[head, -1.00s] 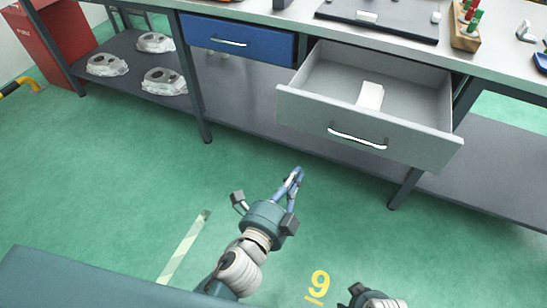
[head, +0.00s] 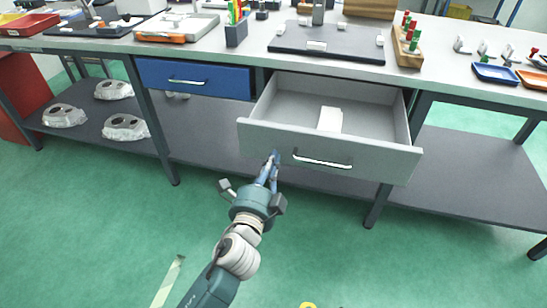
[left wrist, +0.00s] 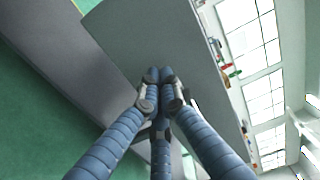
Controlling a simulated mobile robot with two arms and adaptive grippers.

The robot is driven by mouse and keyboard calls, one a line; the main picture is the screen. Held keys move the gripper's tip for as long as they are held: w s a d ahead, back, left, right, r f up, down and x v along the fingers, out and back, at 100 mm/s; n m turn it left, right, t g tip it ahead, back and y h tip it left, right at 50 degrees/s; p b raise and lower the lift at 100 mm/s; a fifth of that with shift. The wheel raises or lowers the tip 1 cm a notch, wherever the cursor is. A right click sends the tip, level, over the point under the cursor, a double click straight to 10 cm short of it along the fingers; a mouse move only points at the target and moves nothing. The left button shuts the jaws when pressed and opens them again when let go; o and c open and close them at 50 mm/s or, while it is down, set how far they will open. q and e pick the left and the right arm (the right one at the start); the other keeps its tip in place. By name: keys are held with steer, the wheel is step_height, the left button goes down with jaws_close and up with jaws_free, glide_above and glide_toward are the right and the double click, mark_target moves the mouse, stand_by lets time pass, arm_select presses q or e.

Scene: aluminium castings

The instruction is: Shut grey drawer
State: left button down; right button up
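The grey drawer (head: 375,160) is pulled out from under the bench, with a bar handle (head: 322,161) on its front. A white block-like item (head: 330,119) lies inside it. My left gripper (head: 273,160) is at the drawer front, left of the handle. In the left wrist view its blue fingers (left wrist: 160,76) are drawn together with their tips against or just before the grey front panel (left wrist: 145,35). I cannot tell whether they touch it. Nothing shows between the fingers. My right gripper is not in view.
The blue drawer (head: 195,79) beside it is closed. The benchtop above carries a dark board (head: 325,42), a wooden block with coloured pegs (head: 407,52) and trays. Metal castings (head: 125,127) sit on the lower shelf.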

arm_select(q)
steer(key=shift+w+d, duration=0.15)
steer(key=shift+w, duration=0.45)
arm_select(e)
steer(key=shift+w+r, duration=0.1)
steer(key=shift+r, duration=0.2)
